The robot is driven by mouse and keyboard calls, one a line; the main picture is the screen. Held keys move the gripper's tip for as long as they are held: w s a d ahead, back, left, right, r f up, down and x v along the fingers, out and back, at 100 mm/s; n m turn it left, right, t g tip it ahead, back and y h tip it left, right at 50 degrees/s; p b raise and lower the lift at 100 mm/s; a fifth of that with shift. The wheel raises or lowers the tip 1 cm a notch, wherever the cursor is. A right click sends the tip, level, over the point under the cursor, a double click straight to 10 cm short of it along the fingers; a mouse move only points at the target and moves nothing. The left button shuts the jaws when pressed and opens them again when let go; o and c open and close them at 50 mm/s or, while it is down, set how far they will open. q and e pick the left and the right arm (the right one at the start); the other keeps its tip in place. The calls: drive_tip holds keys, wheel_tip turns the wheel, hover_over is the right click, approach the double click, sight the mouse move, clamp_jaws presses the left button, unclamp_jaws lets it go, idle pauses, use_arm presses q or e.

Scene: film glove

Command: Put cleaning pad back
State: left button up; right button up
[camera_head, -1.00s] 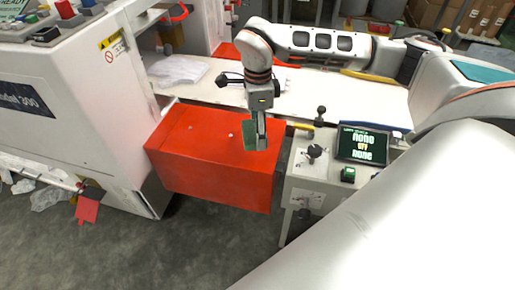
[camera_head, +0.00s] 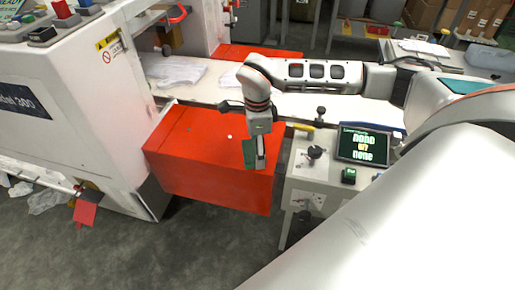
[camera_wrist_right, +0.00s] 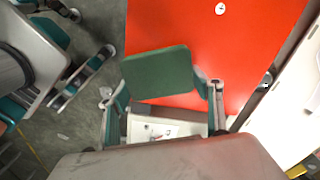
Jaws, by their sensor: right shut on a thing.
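The cleaning pad (camera_head: 249,153) is a thin dark green rectangle. My right gripper (camera_head: 259,163) is shut on it and points down over the front part of the red box-like housing (camera_head: 190,150). In the right wrist view the pad (camera_wrist_right: 158,73) sits between the fingers of the gripper (camera_wrist_right: 166,95), with the red surface (camera_wrist_right: 225,50) behind it. I cannot tell whether the pad touches the red surface. My left gripper is not in view.
A white control stand with a screen (camera_head: 364,145), knobs and a green button (camera_head: 349,175) stands right of the red housing. A white machine (camera_head: 75,110) is at left. A pale table (camera_head: 210,90) with paper sheets (camera_head: 172,70) lies behind. Grey floor is in front.

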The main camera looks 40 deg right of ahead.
drive_tip(key=o, duration=1)
drive_tip(key=shift+f, duration=0.15)
